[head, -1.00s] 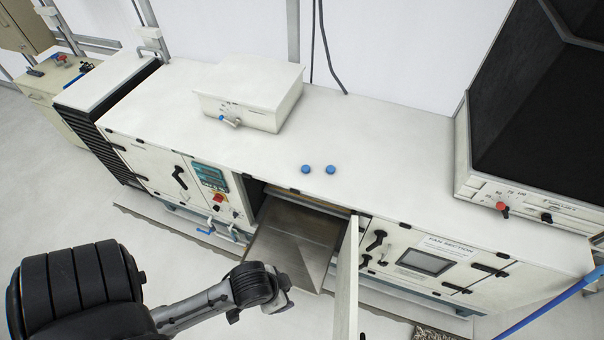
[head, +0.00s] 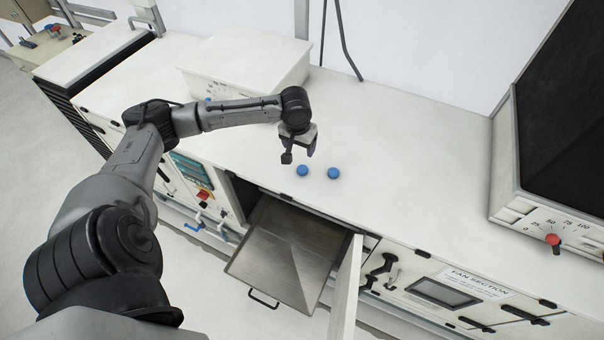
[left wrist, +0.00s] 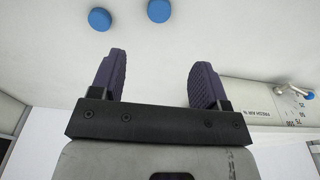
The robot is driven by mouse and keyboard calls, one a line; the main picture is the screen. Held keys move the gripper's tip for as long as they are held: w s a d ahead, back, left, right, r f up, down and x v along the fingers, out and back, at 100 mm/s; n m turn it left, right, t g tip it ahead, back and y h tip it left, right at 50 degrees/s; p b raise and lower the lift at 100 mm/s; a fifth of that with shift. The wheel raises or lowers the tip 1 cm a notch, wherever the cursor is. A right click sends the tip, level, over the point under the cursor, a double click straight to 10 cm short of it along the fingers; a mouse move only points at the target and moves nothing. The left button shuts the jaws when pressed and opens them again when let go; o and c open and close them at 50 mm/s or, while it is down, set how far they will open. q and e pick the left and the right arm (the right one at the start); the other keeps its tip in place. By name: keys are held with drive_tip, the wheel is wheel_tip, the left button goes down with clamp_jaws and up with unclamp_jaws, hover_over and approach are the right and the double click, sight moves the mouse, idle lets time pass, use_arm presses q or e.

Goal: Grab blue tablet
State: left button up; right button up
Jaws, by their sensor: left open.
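Two round blue tablets lie side by side on the white cabinet top, the left tablet (head: 302,170) and the right tablet (head: 333,173). In the left wrist view the two tablets (left wrist: 99,19) (left wrist: 159,10) show at the top, beyond the fingertips. My left gripper (head: 298,155) is above the cabinet top, just behind and left of the left tablet in the head view. It also shows in the left wrist view (left wrist: 157,75), with its fingers apart and nothing between them. My right gripper is not in view.
A white box (head: 248,62) stands on the cabinet top (head: 405,150) behind my left arm. A dark-fronted unit (head: 560,120) stands at the right. Below the front edge, a metal tray (head: 280,250) juts out beside an open door (head: 346,290).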

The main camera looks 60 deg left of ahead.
use_arm(q)
hover_over(302, 168)
drive_tip(key=f, duration=0.7)
drive_tip(key=shift+s+d+f, duration=0.15)
drive_tip(key=shift+s+f, duration=0.15)
drive_tip(key=shift+f, duration=0.1)
drive_tip(key=shift+w+f, duration=0.15)
drive_tip(key=shift+f, duration=1.15)
drive_tip(key=shift+w+f, duration=0.1)
drive_tip(key=shift+f, duration=1.15)
drive_tip(key=c, duration=1)
